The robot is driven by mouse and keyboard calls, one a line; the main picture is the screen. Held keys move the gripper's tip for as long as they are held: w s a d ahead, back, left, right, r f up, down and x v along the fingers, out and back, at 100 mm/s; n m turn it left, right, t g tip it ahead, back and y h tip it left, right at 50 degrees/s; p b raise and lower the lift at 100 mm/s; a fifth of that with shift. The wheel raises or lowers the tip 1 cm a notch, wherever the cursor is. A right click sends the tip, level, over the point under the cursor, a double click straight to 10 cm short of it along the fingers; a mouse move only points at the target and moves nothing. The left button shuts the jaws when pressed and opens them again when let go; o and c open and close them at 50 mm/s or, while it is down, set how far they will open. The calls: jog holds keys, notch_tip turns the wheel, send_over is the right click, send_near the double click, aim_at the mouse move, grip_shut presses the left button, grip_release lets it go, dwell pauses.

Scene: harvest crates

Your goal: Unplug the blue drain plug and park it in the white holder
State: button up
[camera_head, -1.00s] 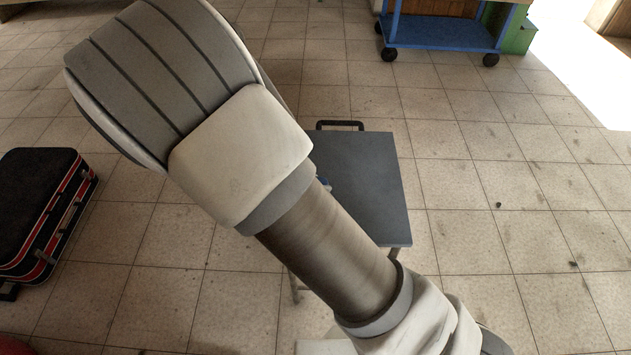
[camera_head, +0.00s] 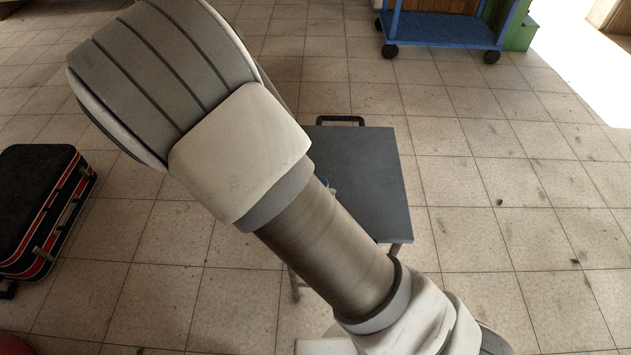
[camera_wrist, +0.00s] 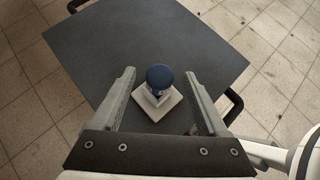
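The blue plug (camera_wrist: 160,78) shows in the wrist view as a round dark-blue cap on a pale, square, stepped base (camera_wrist: 157,103). The base sits on a dark grey table (camera_wrist: 110,45). I cannot tell if this base is the white holder or the plug's drain; no second one shows. My gripper (camera_wrist: 159,74) is open, with one finger on each side of the plug and a visible gap to both. In the head view only a small blue bit (camera_head: 323,182) shows beside my arm, which hides the rest and the gripper.
The table top (camera_head: 365,180) is otherwise mostly bare, with a dark handle (camera_head: 341,120) at its far edge. A black suitcase with red trim (camera_head: 40,210) stands on the tiled floor at left. A blue wheeled cart (camera_head: 440,30) stands at the back. Floor at right is clear.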

jog(key=p+v, duration=0.6)
jog(key=v, duration=1.1)
jog(key=shift+s+a+r, duration=0.1)
